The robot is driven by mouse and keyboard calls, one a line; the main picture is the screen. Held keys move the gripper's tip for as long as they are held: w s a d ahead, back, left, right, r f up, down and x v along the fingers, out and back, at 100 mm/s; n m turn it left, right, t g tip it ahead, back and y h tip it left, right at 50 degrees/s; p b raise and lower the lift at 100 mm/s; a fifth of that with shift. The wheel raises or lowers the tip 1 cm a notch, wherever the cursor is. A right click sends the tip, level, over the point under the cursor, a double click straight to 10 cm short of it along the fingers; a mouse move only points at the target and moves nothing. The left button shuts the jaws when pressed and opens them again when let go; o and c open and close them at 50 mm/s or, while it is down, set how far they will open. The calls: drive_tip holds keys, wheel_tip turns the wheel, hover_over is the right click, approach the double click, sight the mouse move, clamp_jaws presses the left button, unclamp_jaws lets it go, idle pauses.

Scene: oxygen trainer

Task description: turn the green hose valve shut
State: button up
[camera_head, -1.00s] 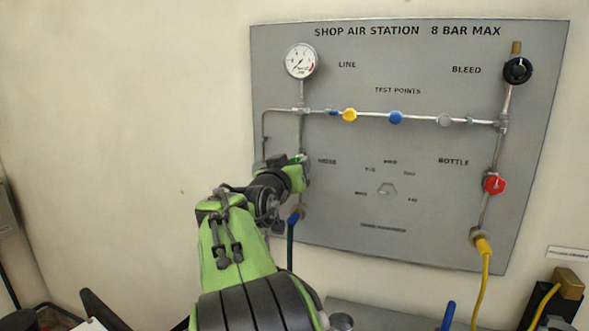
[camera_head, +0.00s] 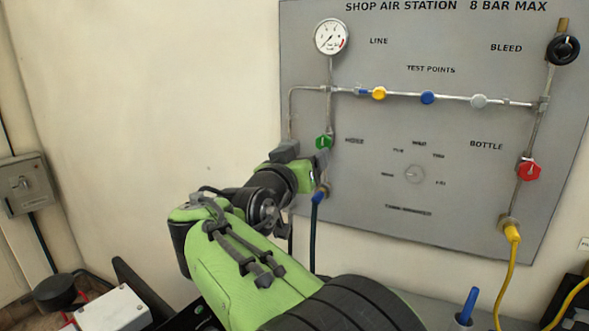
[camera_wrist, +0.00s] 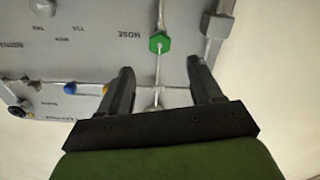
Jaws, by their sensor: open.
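The green hose valve (camera_head: 324,142) is on the left pipe of the grey panel, under the gauge. In the wrist view the green valve (camera_wrist: 160,43) is a small green knob just beyond the fingertips, between the lines of the two fingers. My gripper (camera_head: 304,157) is open and empty, just below and left of the valve in the head view. In the wrist view my gripper (camera_wrist: 160,66) has its fingers wide apart with the pipe running between them. The fingers appear apart from the valve.
The panel (camera_head: 360,210) carries a gauge (camera_head: 332,37), yellow (camera_head: 379,93), blue (camera_head: 428,97) and grey (camera_head: 479,101) test points, a black bleed knob (camera_head: 563,49) and a red bottle valve (camera_head: 529,169). A blue hose (camera_head: 314,235) hangs below my gripper.

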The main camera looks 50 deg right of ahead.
drive_tip(key=v, duration=0.6)
drive_tip(key=shift+a, duration=0.15)
